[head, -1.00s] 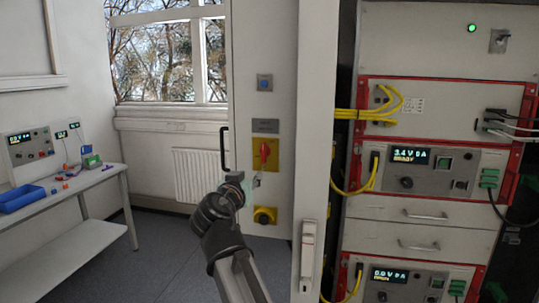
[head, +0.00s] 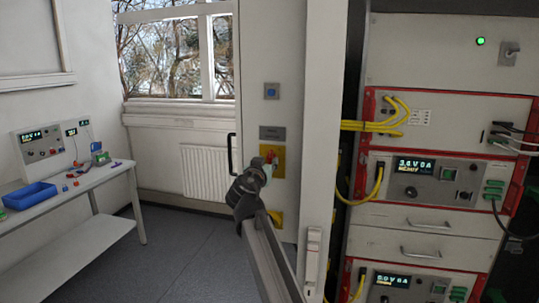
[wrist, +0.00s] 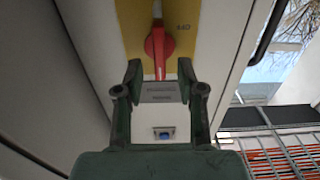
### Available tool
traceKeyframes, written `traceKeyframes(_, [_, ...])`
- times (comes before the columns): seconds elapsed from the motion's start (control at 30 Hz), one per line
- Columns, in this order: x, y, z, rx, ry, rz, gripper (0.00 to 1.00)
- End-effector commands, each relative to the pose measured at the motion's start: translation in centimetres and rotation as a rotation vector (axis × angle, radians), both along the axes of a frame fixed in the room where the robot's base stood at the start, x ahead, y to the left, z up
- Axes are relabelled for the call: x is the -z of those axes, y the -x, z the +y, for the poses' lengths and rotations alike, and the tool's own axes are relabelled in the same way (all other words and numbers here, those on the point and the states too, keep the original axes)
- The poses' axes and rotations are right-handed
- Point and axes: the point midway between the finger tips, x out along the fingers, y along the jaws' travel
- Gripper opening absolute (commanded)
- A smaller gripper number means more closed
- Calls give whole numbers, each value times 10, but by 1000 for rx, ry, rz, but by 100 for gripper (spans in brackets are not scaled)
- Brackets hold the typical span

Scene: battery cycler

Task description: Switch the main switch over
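The main switch is a red handle (head: 271,157) on a yellow plate (head: 281,161), on the light grey cabinet panel. In the wrist view, which appears upside down, the red handle (wrist: 159,47) lies along the picture's vertical on its yellow plate (wrist: 131,22). My gripper (wrist: 160,75) is open, with a green-grey finger on either side of the handle's end. I see gaps between the fingers and the handle; the depth is hard to judge. In the head view my gripper (head: 264,165) is at the switch and partly covers it.
A blue button (head: 271,91) and a grey label (head: 272,133) sit above the switch. A yellow-plated knob (head: 277,219) is below, partly behind my arm. A black door handle (head: 232,154) is at the left. The instrument rack with yellow cables (head: 378,125) stands right.

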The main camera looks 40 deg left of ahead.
Motion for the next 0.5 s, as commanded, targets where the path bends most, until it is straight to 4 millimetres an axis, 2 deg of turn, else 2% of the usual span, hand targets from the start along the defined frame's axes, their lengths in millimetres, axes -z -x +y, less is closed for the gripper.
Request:
traceKeyframes(0.03, [-3, -9, 5, 2, 1, 0, 39])
traceKeyframes(0.2, [-1, -23, 11, 0, 0, 1, 39])
traceKeyframes(0.5, [1, -29, 13, 0, 0, 0, 39])
